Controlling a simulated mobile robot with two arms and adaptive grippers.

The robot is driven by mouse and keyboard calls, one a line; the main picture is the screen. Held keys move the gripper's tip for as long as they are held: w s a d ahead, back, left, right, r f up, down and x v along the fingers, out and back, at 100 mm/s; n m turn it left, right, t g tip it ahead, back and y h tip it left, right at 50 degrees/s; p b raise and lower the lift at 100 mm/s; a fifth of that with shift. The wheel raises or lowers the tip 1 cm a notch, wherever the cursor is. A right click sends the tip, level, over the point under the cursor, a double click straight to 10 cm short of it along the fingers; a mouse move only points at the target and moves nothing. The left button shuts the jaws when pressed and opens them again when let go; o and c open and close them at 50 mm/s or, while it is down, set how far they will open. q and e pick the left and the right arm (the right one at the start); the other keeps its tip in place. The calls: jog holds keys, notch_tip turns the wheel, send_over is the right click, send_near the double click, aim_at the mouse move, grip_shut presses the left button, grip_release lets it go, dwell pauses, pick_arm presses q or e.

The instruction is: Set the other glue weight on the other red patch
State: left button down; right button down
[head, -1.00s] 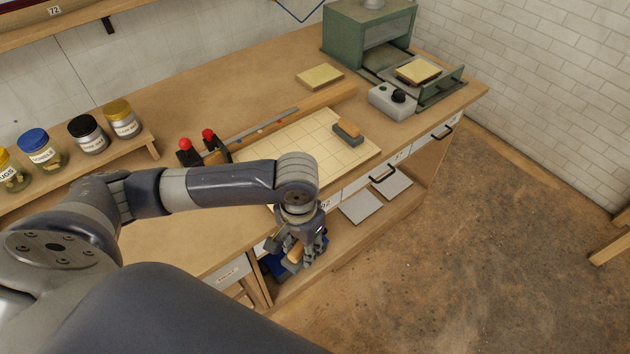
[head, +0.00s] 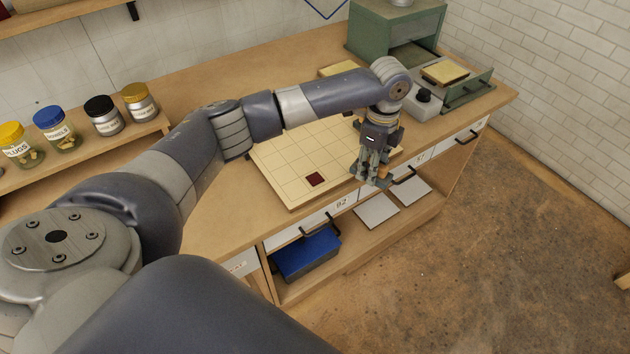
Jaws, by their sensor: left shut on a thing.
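My left gripper (head: 370,176) is shut on a glue weight (head: 382,180), a grey block with a wood-coloured part. The gripper mostly hides it. It hangs near the front right edge of the pale gridded board (head: 290,163). I cannot tell whether it touches anything. A dark red patch (head: 315,179) lies bare on the board near its front edge, left of the gripper. The other glue weight, seen earlier on the board's right part, is now hidden behind my arm and gripper. My right gripper is not in view.
Jars (head: 55,130) line a shelf at left. A blue bin (head: 307,254) sits below the bench. The board's left part is clear.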

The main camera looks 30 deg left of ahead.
pick_arm(q)
jog(key=w+r+m, duration=0.2)
jog(key=w+m, duration=0.1)
jog(key=w, duration=0.1)
jog(key=m+p, duration=0.1)
jog(key=p, duration=0.2)
send_over(315, 179)
jog(key=shift+w+f, duration=0.1)
jog(key=shift+f, duration=0.1)
jog(key=shift+a+f, duration=0.1)
jog(key=shift+f, duration=0.05)
jog(key=shift+f+p, duration=0.4)
jog(key=shift+f, duration=1.3)
jog(key=c, duration=1.1)
grip_release()
jog(key=shift+f, duration=0.15)
jog(key=shift+o, duration=0.2)
